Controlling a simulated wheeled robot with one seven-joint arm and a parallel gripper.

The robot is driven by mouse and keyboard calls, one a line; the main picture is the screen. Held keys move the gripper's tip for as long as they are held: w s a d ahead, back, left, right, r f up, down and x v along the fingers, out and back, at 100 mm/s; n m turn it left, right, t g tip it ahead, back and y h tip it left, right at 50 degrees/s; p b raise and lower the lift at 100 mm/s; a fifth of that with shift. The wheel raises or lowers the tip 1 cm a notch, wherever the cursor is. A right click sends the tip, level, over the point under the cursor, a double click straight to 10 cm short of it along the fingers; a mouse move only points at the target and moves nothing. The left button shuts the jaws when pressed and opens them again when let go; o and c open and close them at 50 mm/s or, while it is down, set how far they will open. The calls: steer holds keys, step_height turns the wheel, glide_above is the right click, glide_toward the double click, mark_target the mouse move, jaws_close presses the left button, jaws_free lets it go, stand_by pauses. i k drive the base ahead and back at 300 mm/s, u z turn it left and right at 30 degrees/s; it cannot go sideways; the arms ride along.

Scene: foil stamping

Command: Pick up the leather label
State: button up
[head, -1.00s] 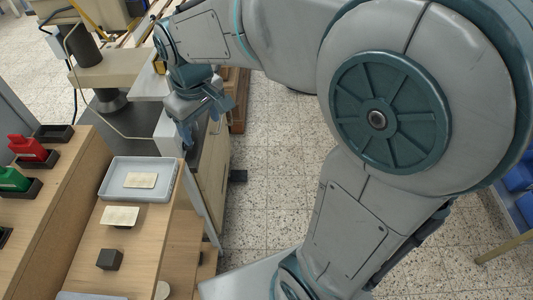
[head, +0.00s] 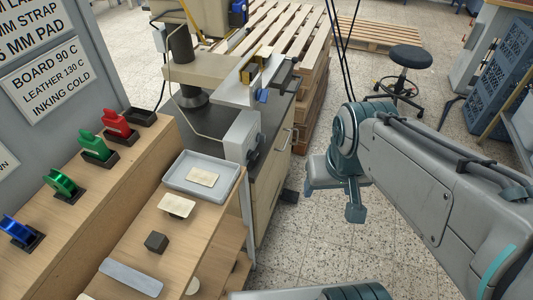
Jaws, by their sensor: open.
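A pale cream label-like piece (head: 202,176) lies flat in a shallow grey tray (head: 178,187) on the wooden bench. A second pale piece (head: 177,206) lies just in front of the tray, on something small and dark. I cannot tell from the picture which of them is leather. My gripper (head: 338,196) hangs over the tiled floor, right of the bench and well apart from both pieces. It is open, with nothing seen between its fingers.
A dark block (head: 156,242) and a grey strip-shaped plate (head: 131,278) lie nearer on the bench. Coloured tape holders (head: 95,148) line a raised shelf at left. A press (head: 240,137) stands behind the tray. Floor between bench and arm is clear.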

mark_target(179, 205)
steer(key=u, duration=1.45)
steer(key=k, duration=0.5)
steer(key=z, duration=0.6)
steer(key=i, duration=0.55)
steer(key=u, duration=0.8)
